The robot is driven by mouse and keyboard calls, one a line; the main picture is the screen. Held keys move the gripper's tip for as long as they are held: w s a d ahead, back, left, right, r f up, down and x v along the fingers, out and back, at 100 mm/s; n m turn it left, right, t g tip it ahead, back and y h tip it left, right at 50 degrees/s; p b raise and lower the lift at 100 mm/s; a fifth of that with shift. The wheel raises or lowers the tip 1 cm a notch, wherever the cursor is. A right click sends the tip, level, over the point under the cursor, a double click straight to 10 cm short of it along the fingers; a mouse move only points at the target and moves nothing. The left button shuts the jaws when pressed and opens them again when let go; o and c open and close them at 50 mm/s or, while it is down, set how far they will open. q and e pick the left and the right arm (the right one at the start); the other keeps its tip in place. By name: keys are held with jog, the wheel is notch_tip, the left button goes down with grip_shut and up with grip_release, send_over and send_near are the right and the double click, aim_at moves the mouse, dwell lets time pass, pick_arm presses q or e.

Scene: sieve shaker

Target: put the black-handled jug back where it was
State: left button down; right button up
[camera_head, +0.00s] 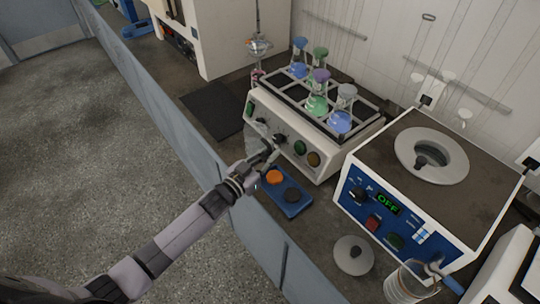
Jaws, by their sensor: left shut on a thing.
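My left gripper (266,161) reaches in from the lower left, beside the front of the white flask machine. It is shut on a clear, see-through jug (257,138). The jug is hard to make out against the machine's front panel, and its black handle is largely hidden at the fingers. I cannot tell whether the jug touches the bench or the machine. My right gripper does not show.
A blue tray (299,208) with an orange and a dark round piece lies just right of the gripper. A dark mat (213,108) lies bare behind. Coloured flasks (317,104) stand in the machine's rack. A lid (353,256) and glass beaker (402,287) are near the blue-panelled machine (375,224).

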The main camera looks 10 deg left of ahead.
pick_arm(q)
jog(key=shift+f, duration=0.35)
jog(key=shift+f, duration=0.1)
jog(key=shift+f+b, duration=0.35)
jog(key=shift+b, duration=0.05)
jog(key=c, duration=1.7)
grip_release()
jog(key=shift+r+p, duration=0.45)
jog(key=shift+r, duration=0.05)
jog(key=b+v, duration=0.1)
jog(key=v, duration=1.1)
jog(key=shift+o, duration=0.5)
